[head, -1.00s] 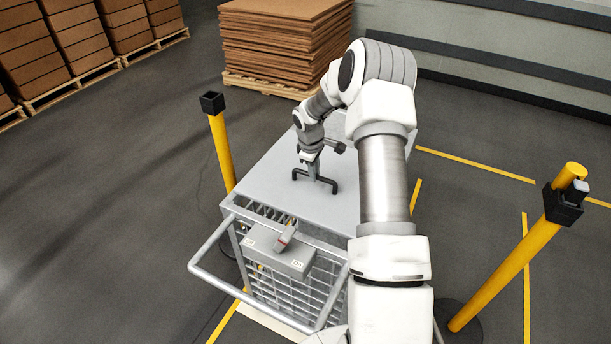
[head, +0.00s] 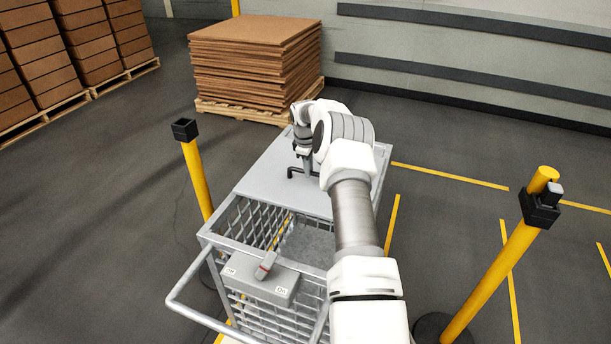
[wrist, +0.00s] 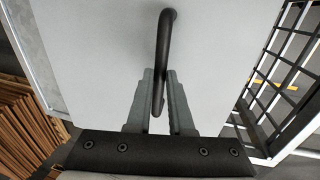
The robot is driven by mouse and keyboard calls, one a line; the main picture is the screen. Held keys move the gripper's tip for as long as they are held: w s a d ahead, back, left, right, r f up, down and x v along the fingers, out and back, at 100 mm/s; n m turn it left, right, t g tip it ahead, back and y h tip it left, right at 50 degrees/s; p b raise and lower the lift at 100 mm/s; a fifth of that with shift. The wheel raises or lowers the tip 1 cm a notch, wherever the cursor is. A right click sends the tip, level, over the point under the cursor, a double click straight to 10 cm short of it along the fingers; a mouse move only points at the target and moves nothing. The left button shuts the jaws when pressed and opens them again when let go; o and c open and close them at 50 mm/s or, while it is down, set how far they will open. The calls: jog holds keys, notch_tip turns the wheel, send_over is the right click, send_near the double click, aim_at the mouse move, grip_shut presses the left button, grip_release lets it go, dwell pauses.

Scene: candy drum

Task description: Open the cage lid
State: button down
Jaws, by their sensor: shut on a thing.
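The cage (head: 213,243) is a grey metal mesh box in the middle of the head view. Its flat grey lid (head: 262,176) lies toward the far side, and the near part of the cage top is open, showing the inside. The lid's black handle (head: 293,173) stands up from the lid; it also shows in the wrist view (wrist: 166,45). My gripper (wrist: 160,85) has its two grey fingers shut on the handle, one on each side of the bar. In the head view my arm hides part of the lid and most of the gripper.
Yellow posts stand left (head: 197,180) and right (head: 500,268). Stacked brown boards (head: 255,65) are behind. Floor at left is clear.

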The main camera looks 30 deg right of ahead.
jog(key=shift+w+d, duration=0.6)
jog(key=shift+d, duration=0.15)
jog(key=c, duration=0.8)
grip_release()
notch_tip(320, 180, up, 17)
jog(key=s+a, duration=0.2)
jog(key=shift+a, duration=0.3)
